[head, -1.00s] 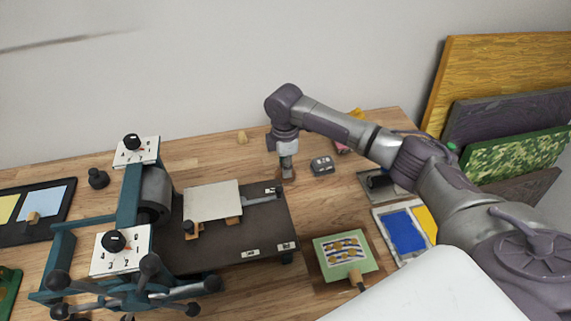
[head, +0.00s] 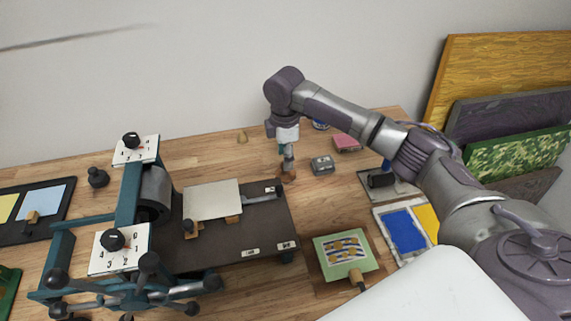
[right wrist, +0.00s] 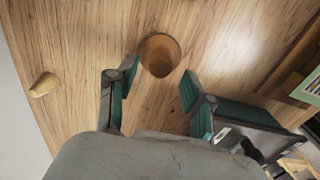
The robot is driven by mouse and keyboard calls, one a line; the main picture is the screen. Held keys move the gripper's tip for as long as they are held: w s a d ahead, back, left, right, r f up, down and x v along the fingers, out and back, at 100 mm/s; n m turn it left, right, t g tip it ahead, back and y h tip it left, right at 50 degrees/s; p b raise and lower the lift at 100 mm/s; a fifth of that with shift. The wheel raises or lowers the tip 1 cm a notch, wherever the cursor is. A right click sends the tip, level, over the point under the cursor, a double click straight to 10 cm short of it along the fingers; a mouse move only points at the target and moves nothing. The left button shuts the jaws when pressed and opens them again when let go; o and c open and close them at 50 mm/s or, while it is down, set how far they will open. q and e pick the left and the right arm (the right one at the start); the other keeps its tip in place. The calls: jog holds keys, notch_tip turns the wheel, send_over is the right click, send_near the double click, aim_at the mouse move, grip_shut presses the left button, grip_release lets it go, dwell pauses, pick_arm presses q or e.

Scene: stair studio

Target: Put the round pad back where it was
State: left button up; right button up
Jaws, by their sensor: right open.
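A small round brown piece (head: 287,174), which looks like the round pad, sits on the wooden table right of the press bed. In the right wrist view it is a brown disc-like shape (right wrist: 160,55) with a darker rim, lying flat just beyond the fingertips. My right gripper (head: 288,157) points down above it. In the right wrist view its two teal fingers (right wrist: 153,85) are spread apart with nothing between them. I cannot tell the exact height of the gap to the piece. My left gripper is not in view.
The press (head: 153,190) with its dark bed (head: 262,222) stands left. A tan cone-like piece (head: 242,137) stands behind. A green plate (head: 325,265) and colour tray (head: 402,252) lie front right.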

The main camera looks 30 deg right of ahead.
notch_tip(320, 180, up, 8)
jog(key=shift+r+b, duration=0.15)
jog(key=shift+b, duration=0.2)
jog(key=shift+s, duration=0.1)
dwell(0.3)
